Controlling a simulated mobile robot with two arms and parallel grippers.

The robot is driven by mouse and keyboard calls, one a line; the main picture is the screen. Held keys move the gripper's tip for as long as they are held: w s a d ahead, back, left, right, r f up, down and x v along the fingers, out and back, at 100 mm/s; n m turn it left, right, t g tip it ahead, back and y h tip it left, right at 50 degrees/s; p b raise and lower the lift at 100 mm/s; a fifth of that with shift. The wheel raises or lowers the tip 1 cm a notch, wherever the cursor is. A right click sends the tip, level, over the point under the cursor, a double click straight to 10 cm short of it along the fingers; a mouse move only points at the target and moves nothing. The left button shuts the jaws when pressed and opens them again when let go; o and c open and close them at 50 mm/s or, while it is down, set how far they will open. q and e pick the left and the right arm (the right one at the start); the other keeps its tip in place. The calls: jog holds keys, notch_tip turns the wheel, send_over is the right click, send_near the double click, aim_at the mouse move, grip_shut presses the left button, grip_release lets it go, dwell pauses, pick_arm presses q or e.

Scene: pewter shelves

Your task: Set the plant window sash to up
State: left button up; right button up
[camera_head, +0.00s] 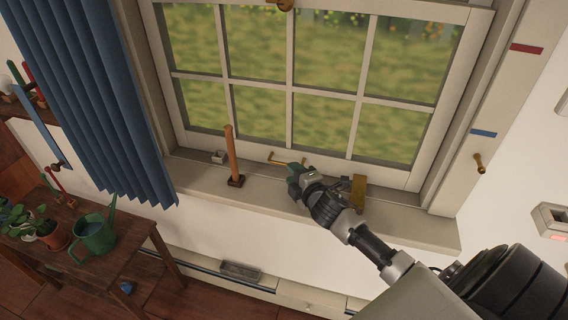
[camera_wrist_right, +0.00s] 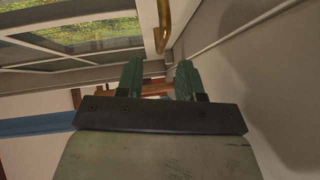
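The white window sash (camera_head: 290,90) has several panes, and its bottom rail is down by the sill (camera_head: 215,185). A brass handle (camera_head: 284,159) sits on the bottom rail. My right gripper (camera_head: 295,173) is just below and beside this handle in the head view. In the right wrist view, my right gripper's green fingers (camera_wrist_right: 157,82) are spread apart with nothing between them. A curved brass bar (camera_wrist_right: 162,27) shows above and beyond the fingertips, not between them; contact cannot be told. A brass plate (camera_head: 358,192) stands right of the gripper. My left gripper is not in view.
An upright wooden stick (camera_head: 233,157) stands on the sill left of my gripper, near a small grey block (camera_head: 219,156). A blue curtain (camera_head: 100,100) hangs at the left. A brass peg (camera_head: 479,163) and red and blue marks are on the right frame.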

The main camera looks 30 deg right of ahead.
jog(key=w, duration=0.3)
jog(key=shift+w+d+f, duration=0.1)
jog(key=shift+w+f, duration=0.25)
jog(key=shift+w+d+f, duration=0.1)
jog(key=shift+w+f, duration=0.05)
jog(key=shift+w, duration=0.85)
jog(key=shift+c, duration=0.8)
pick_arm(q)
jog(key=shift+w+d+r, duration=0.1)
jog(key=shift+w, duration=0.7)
pick_arm(e)
grip_shut()
